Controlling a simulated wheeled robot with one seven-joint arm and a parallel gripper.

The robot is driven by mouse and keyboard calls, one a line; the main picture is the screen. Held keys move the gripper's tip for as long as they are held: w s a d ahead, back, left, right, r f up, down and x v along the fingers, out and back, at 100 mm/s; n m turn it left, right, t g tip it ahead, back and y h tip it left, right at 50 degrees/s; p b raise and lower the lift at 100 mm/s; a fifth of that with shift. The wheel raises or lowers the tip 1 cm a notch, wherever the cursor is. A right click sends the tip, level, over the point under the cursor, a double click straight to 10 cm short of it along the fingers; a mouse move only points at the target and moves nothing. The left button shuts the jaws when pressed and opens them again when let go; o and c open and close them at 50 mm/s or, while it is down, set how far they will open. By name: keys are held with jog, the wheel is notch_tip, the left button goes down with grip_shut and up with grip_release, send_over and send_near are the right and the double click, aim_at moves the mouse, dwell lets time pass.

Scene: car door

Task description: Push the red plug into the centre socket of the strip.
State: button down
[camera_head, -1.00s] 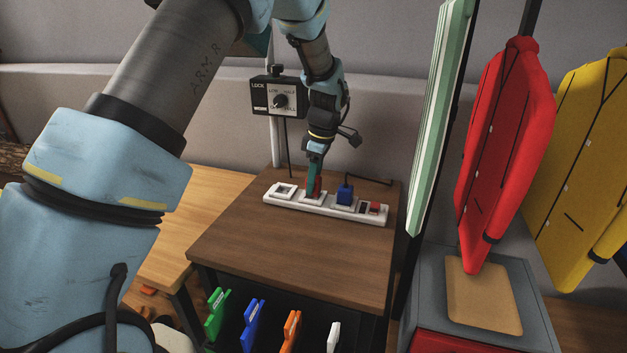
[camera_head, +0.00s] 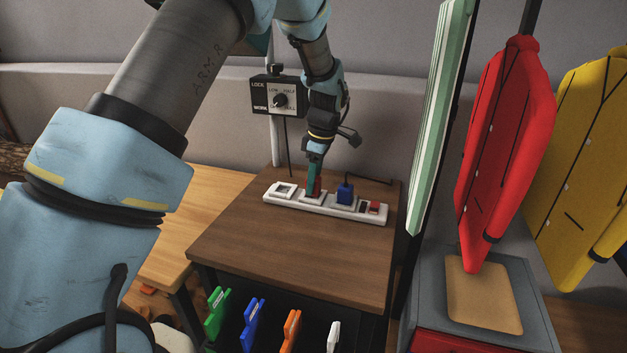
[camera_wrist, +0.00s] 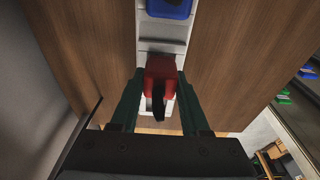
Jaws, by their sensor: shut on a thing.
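The white power strip (camera_head: 329,206) lies on the brown table. The red plug (camera_wrist: 160,75) is between the two green fingers of my gripper (camera_wrist: 160,90), with its dark cable toward the camera. In the head view my gripper (camera_head: 313,185) points down at the centre socket, shut on the red plug (camera_head: 317,187), which stands upright there. The plug's underside is hidden, so I cannot tell how deep it sits. A blue plug (camera_head: 345,193) stands in the socket to the right; it also shows at the top of the wrist view (camera_wrist: 169,7). The left socket (camera_head: 284,190) is empty.
A red switch (camera_head: 374,208) is at the strip's right end. A black control box (camera_head: 279,96) on a post stands behind the table. A green-white panel (camera_head: 440,120) rises at the right, beside red (camera_head: 505,150) and yellow garments (camera_head: 585,170). The table front (camera_head: 290,257) is clear.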

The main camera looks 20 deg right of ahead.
jog(key=shift+f, duration=0.4)
jog(key=shift+c, duration=1.5)
grip_release()
jog(key=r+b, duration=0.1)
jog(key=r, duration=0.6)
jog(key=s+d+r+b, duration=0.1)
jog(key=r, duration=0.2)
jog(key=shift+s+d+r+b, duration=0.1)
jog(key=shift+r+b, duration=0.2)
jog(key=shift+r, duration=0.05)
